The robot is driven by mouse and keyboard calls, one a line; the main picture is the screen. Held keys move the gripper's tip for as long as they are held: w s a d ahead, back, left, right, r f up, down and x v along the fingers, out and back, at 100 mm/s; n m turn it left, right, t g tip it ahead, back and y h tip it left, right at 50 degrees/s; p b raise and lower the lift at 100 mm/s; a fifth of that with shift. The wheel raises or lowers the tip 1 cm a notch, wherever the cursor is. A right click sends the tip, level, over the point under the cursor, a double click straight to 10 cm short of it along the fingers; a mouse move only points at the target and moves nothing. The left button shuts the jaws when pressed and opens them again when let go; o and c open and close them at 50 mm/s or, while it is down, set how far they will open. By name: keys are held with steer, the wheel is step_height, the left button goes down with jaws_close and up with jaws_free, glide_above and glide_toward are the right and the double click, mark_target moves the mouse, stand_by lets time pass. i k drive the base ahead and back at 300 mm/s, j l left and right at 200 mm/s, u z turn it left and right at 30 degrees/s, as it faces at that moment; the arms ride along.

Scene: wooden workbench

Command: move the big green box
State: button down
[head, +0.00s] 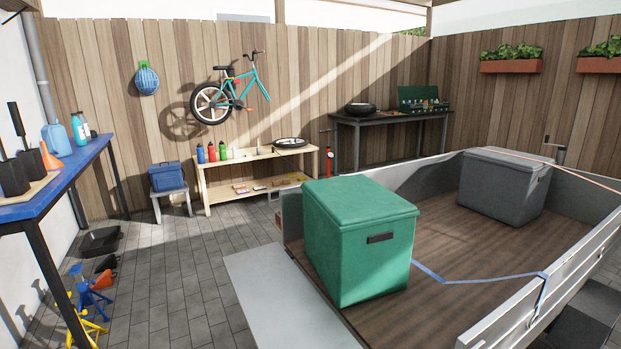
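The big green box (358,240) stands upright with its lid on, at the near left end of a trailer bed (450,260). It has a dark handle slot on the side facing right. A blue strap (475,281) lies on the bed from beside the box to the trailer's right side wall. My gripper does not show in this view.
A grey box (503,187) stands at the trailer's far end. A light grey ramp or tailgate panel (280,300) lies left of the green box. A blue table (60,175), jack stands (90,290) and a black tray (100,241) are at left. Paved floor (185,270) between is clear.

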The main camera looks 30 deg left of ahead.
mark_target(359, 234)
steer(key=i+j, duration=0.1)
steer(key=j, duration=0.65)
steer(key=i+j+z, duration=0.1)
steer(key=j, duration=0.7)
steer(key=j+z, duration=0.1)
steer(key=j, duration=0.65)
steer(key=i+j, duration=0.25)
steer(key=j, duration=0.15)
steer(key=i+j, duration=0.25)
steer(key=i+j+z, duration=0.1)
steer(key=j, duration=0.4)
steer(key=i+j, duration=0.55)
steer(key=j, duration=0.2)
steer(key=i+j, duration=0.4)
